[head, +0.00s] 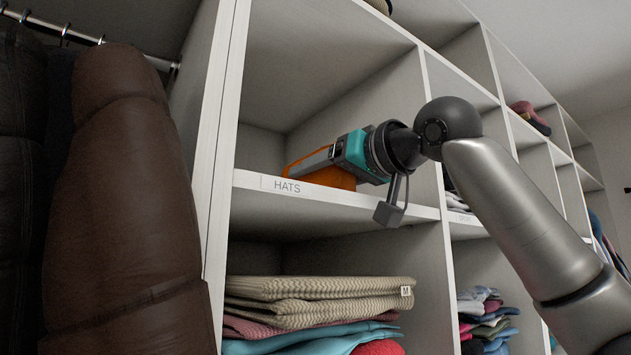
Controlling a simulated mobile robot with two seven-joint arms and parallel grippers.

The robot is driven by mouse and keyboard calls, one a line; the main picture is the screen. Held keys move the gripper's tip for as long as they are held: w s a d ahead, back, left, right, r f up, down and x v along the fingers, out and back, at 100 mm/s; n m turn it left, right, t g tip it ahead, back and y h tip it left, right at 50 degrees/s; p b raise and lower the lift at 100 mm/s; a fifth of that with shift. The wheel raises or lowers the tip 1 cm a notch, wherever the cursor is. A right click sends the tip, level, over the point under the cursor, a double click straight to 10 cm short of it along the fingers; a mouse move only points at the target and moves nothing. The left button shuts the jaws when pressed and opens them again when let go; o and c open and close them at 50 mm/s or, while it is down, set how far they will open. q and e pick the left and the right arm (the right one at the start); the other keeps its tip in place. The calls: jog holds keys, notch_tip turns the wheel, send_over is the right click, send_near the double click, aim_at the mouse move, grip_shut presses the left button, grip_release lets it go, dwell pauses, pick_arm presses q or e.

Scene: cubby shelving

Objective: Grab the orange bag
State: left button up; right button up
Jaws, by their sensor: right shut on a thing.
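The orange bag (330,177) sits in the cubby whose shelf edge carries a "HATS" label. Only part of it shows, behind and below my right gripper (308,166). My right gripper reaches into this cubby from the right, its fingers pointing left, and is shut on the bag. The fingers cover the bag's upper part, so its full shape is hidden. My left gripper is not in view.
The white shelf edge (335,197) runs just below my right gripper. A white upright panel (215,130) bounds the cubby on the left. Brown clothing (125,200) hangs at left. Folded textiles (320,288) fill the cubby below. The upper part of the HATS cubby is free.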

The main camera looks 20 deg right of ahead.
grip_shut()
jog(key=shift+s+r, duration=0.1)
